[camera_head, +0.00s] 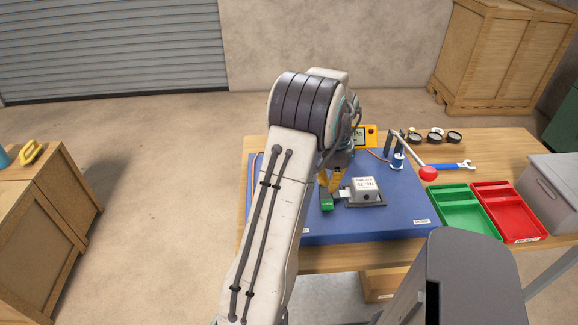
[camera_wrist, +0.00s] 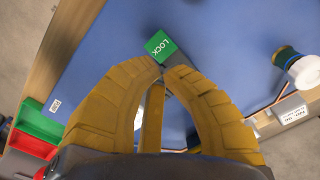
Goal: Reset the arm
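My gripper (camera_wrist: 163,68) has two yellow fingers, and their tips come together in the wrist view. In the head view my gripper (camera_head: 329,188) points down at the blue board, partly hidden by my arm. A small green block marked LOCK (camera_wrist: 160,45) lies just beyond the fingertips. In the head view the green block (camera_head: 326,203) is just below the fingers, left of a grey device (camera_head: 366,197) with a white label on top. I cannot tell whether the fingertips touch the block. I see nothing clearly held between the fingers.
The blue board (camera_head: 400,213) lies on a wooden table (camera_head: 505,150). A red-knobbed lever (camera_head: 428,173), a blue wrench (camera_head: 450,166) and several gauges (camera_head: 434,136) are on the right. A green tray (camera_head: 462,211) and a red tray (camera_head: 508,210) stand by a grey box (camera_head: 556,190).

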